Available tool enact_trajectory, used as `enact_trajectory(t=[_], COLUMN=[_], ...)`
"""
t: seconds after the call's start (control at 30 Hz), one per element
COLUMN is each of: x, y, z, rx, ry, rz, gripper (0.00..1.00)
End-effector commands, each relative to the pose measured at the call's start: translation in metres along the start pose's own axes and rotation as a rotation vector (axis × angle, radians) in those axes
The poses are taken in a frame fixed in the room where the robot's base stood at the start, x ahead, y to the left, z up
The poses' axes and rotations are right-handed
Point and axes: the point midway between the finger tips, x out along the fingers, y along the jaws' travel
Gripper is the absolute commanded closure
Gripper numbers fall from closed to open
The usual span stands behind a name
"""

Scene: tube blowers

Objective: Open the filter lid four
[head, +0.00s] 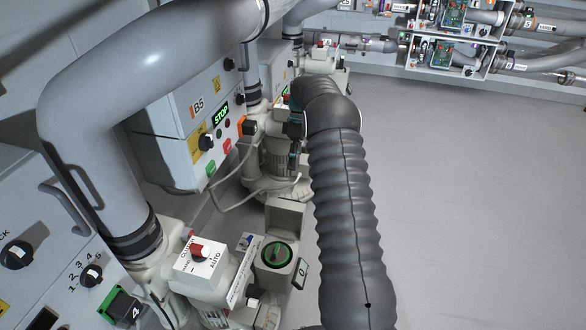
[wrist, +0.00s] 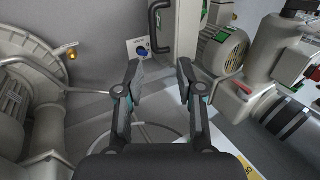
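My gripper (wrist: 160,78) is open and empty in the wrist view, its two dark fingers apart with grey background between them. A blue knob on a small white plate (wrist: 141,49) shows just behind the left finger. In the head view my gripper is mostly hidden behind my dark ribbed arm sleeve. I cannot tell which part is filter lid four.
A black handle (wrist: 158,28) stands just beyond the fingertips. A ribbed motor (wrist: 221,52) and a red lever (wrist: 243,87) are at the right. In the head view, a thick grey pipe (head: 150,62) and cabinet B5 (head: 185,120) stand at the left. The floor (head: 460,200) at the right is clear.

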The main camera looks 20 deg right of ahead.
Motion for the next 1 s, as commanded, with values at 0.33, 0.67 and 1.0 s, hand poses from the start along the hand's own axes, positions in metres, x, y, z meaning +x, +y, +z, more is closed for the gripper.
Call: enact_trajectory(t=[0.33, 0.67, 1.0], x=[-0.002, -0.008, 0.009], y=[-0.001, -0.028, -0.018], z=[-0.002, -0.005, -0.001], rx=[-0.004, 0.138, 0.715], ry=[0.000, -0.013, 0.076], rz=[0.006, 0.102, 0.272], gripper=[0.90, 1.00, 1.00])
